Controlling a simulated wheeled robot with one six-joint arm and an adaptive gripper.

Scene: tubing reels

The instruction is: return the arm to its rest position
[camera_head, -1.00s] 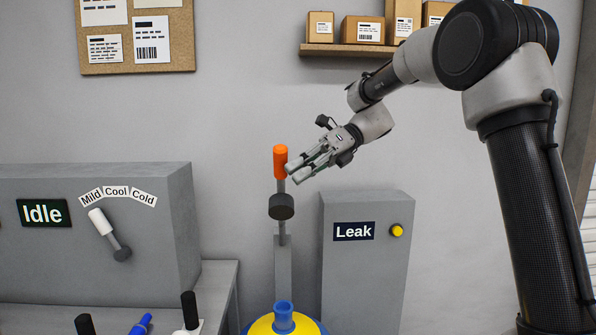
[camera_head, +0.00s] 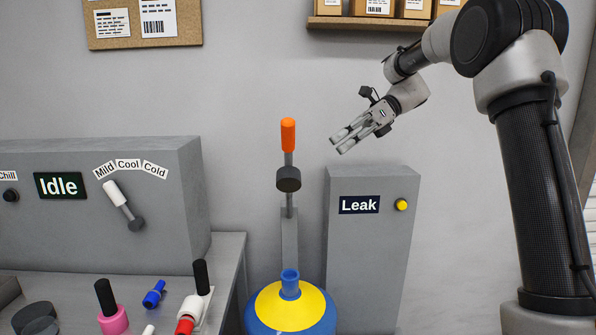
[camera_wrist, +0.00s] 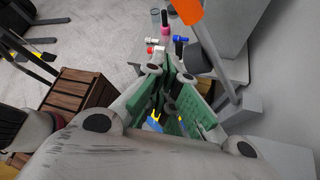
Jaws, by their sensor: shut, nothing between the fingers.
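My gripper (camera_head: 341,142) hangs in the air right of the orange-handled lever, above the grey Leak box (camera_head: 375,250), with a clear gap to both. Its fingers point down and left, are shut and hold nothing. In the wrist view my gripper's green-padded fingers (camera_wrist: 172,88) reach away from the camera. The lever's orange handle (camera_head: 288,135) stands upright on its post; it also shows in the wrist view, at the top (camera_wrist: 187,10). My arm reaches in from the right side of the head view, bent at the elbow.
A grey Idle cabinet (camera_head: 100,215) with a white-handled selector (camera_head: 122,203) stands left. A blue and yellow reel (camera_head: 290,308) sits below the lever. Small pink, blue and red fittings lie on the bench at lower left. A shelf (camera_head: 375,24) with boxes is above.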

